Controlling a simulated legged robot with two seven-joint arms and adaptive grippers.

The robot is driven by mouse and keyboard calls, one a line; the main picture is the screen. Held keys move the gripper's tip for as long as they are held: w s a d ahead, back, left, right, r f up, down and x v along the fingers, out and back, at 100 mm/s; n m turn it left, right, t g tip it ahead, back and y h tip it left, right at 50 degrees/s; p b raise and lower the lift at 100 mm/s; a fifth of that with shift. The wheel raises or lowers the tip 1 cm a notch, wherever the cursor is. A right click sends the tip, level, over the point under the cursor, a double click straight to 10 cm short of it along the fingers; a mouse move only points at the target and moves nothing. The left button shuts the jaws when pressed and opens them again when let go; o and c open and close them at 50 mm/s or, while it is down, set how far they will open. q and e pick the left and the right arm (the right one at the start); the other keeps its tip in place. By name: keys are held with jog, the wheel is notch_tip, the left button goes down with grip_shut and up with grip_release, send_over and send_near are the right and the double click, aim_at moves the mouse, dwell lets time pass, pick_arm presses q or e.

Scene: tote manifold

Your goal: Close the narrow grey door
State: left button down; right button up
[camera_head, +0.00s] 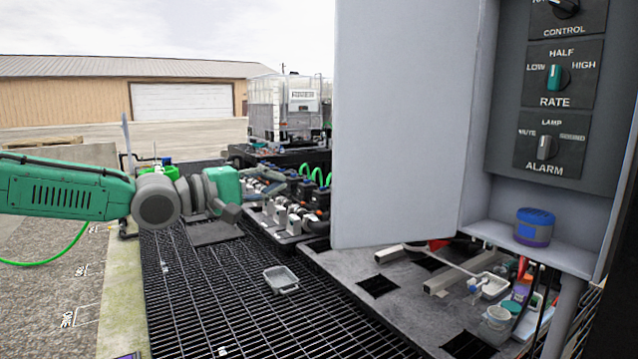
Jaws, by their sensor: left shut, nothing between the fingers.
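The narrow grey door (400,120) stands open in the middle of the view, swung out to the left from the grey cabinet (530,185). Its hinge side meets the cabinet's left wall. The cabinet's inside is exposed, with a dark control panel (562,110) with several knobs and a blue jar (534,227) on its floor. My left arm comes in from the left, and my left gripper (232,213) is shut and empty, apart from the door and to its left. Its fingertips are small and dark here. My right gripper is not in view.
A grey platform (385,300) below the cabinet holds a small tray (490,286), cups and loose items. A row of valves and hoses (290,205) stands behind, left of the door. A small grey tray (281,279) lies on the open black grating (230,310).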

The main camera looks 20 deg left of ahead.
pick_arm(q)
jog(key=w+d+p, duration=0.1)
jog(key=w+d, duration=0.3)
jog(key=d, duration=0.5)
jog(key=shift+w+f, duration=0.15)
jog(key=shift+f, duration=0.15)
